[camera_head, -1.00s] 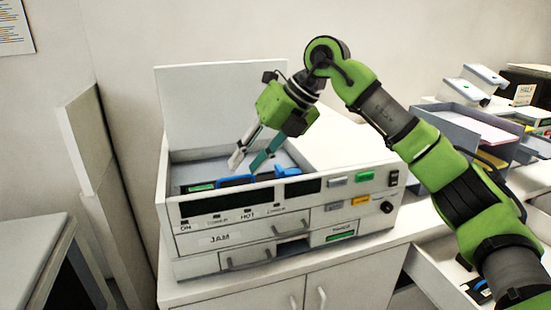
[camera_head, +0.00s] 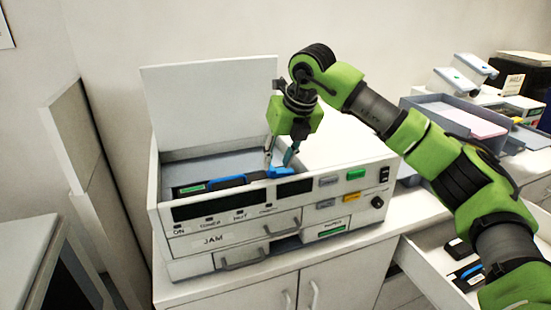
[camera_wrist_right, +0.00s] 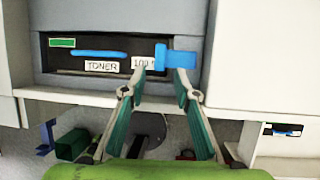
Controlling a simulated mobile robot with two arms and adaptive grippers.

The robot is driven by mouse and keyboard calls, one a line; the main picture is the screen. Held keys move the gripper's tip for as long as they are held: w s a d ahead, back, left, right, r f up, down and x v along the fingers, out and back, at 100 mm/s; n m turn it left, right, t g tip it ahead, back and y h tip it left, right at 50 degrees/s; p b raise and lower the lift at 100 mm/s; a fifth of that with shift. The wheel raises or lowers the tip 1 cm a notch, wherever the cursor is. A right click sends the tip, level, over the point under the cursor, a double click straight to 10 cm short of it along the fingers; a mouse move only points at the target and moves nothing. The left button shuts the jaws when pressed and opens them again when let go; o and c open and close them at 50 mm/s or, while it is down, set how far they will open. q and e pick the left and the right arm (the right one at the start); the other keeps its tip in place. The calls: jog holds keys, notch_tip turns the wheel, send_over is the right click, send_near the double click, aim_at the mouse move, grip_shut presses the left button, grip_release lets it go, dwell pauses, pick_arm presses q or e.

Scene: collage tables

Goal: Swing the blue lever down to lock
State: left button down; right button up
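The blue lever (camera_head: 281,172) sits at the right end of a dark toner cartridge (camera_head: 215,184) inside the open white machine (camera_head: 240,215). It also shows in the right wrist view as a blue block (camera_wrist_right: 178,57) beside the TONER label. My right gripper (camera_head: 278,163) points down at the lever from above. In the right wrist view its fingertips (camera_wrist_right: 163,68) stand apart, with the lever between and over the right tip. I cannot tell whether they touch it. My left gripper is not in view.
The machine's raised lid (camera_head: 210,105) stands behind the cartridge bay. An open drawer (camera_head: 455,262) at the lower right holds dark items. Grey trays (camera_head: 440,108) stand at the right. A leaning panel (camera_head: 80,135) is at the left.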

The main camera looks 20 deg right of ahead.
aim_at(273, 171)
jog(key=shift+p+x, duration=0.35)
jog(key=shift+x, duration=1)
grip_shut()
jog(key=shift+a+f+h+b, duration=0.35)
jog(key=shift+h+b, duration=0.3)
jog(key=shift+h, duration=0.05)
jog(key=shift+r, duration=0.1)
grip_release()
jog(key=shift+s, duration=0.1)
